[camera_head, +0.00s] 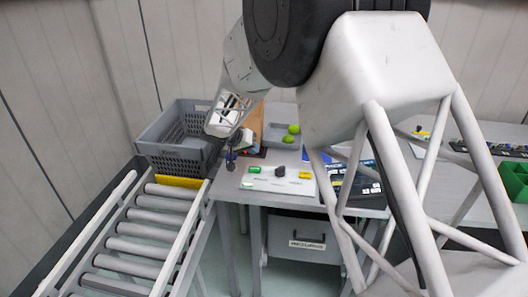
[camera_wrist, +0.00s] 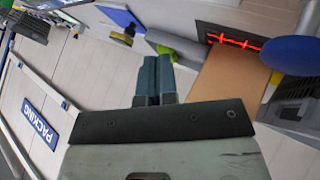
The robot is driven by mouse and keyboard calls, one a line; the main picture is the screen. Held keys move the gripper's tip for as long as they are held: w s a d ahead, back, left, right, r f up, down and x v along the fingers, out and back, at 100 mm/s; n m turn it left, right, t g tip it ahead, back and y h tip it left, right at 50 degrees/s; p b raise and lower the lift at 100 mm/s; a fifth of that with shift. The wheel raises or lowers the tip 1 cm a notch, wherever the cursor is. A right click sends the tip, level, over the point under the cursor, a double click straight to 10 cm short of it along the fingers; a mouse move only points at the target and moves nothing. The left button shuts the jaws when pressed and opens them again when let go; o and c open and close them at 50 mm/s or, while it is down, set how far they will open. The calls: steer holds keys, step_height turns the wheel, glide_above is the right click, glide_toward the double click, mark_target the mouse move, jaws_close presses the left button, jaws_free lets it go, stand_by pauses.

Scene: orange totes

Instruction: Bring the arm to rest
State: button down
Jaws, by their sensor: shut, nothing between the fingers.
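My gripper (camera_head: 231,160) hangs above the left end of the grey table, beside the grey crate, in the head view. In the wrist view my gripper (camera_wrist: 155,62) shows its two blue-grey fingers side by side, shut with nothing between them. My arm reaches out from the upper right, and its near links cover much of the middle and right of the head view.
A grey crate (camera_head: 172,157) stands at the roller conveyor's (camera_head: 150,230) far end. A white sheet (camera_head: 264,184) bears small green, black and yellow things. Green round things (camera_head: 293,129) lie behind it. A green bin (camera_head: 514,180) stands right. A brown panel (camera_wrist: 230,78) is near the fingers.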

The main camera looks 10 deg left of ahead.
steer(key=s+d+r+g+y, duration=0.1)
steer(key=s+d+r, duration=0.45)
steer(key=d, duration=0.35)
steer(key=s+d+r+g, duration=0.1)
steer(key=s+d+r, duration=0.4)
steer(key=s+d, duration=0.25)
steer(key=s+d+r+g+y, duration=0.1)
steer(key=s+d+r+g, duration=0.1)
steer(key=s+d+r, duration=0.55)
steer(key=s+d+y, duration=0.1)
steer(key=s+d, duration=0.3)
steer(key=s, duration=0.5)
steer(key=s+d+f+y, duration=0.1)
steer(key=s+d, duration=0.3)
steer(key=s, duration=0.4)
steer(key=s+d+y, duration=0.2)
steer(key=s+d, duration=0.2)
steer(key=s, duration=0.5)
steer(key=shift+s+d+f+y, duration=0.2)
steer(key=shift+s+f+y, duration=0.1)
steer(key=shift+s+f, duration=0.1)
